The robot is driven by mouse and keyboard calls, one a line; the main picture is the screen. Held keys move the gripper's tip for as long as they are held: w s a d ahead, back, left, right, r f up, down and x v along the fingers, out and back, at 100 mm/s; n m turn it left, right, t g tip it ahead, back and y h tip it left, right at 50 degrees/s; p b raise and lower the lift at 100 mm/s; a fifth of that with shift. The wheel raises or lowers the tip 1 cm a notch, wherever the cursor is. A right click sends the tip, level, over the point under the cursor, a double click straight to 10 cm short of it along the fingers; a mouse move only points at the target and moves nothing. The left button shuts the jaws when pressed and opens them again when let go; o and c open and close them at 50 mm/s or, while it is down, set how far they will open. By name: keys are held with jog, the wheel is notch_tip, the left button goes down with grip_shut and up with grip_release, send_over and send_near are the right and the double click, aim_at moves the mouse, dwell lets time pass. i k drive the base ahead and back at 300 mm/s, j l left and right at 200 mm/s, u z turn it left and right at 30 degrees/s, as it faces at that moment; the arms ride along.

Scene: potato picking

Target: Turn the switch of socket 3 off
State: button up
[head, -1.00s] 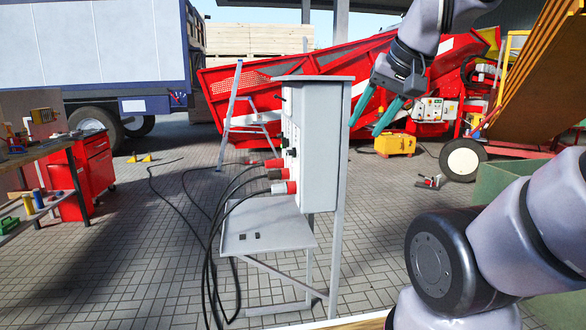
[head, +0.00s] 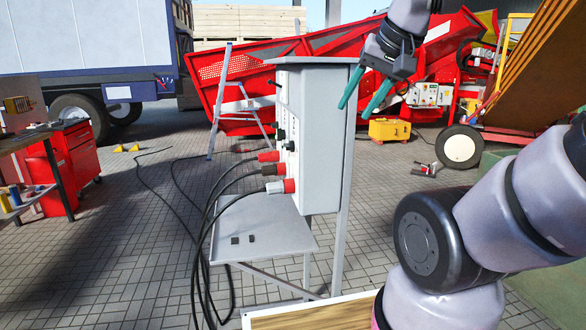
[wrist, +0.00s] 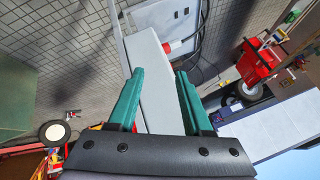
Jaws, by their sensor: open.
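The grey socket cabinet (head: 320,135) stands on a metal frame in the middle of the head view. Its socket face is turned left and seen at a steep angle. Red and dark plugs (head: 282,186) with black cables sit in it, and dark knobs (head: 289,146) show above them. I cannot tell which one is socket 3 or how its switch stands. My gripper (head: 360,107) is open and empty, its teal fingers pointing down just right of the cabinet's upper part. In the wrist view the cabinet (wrist: 155,85) shows between and beyond the fingers (wrist: 160,95).
A grey shelf (head: 255,226) with two small dark pieces juts out below the sockets. Black cables (head: 207,240) hang left of it. A stepladder (head: 222,95) and red machine (head: 215,75) stand behind. A wooden-edged surface (head: 320,315) lies in front.

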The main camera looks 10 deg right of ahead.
aim_at(291, 145)
jog(key=i+j+z, duration=0.2)
jog(key=j, duration=0.25)
jog(key=j+z, duration=0.2)
jog(key=j, duration=0.25)
jog(key=i+j+z, duration=0.2)
jog(key=j, duration=0.25)
jog(key=k, duration=0.1)
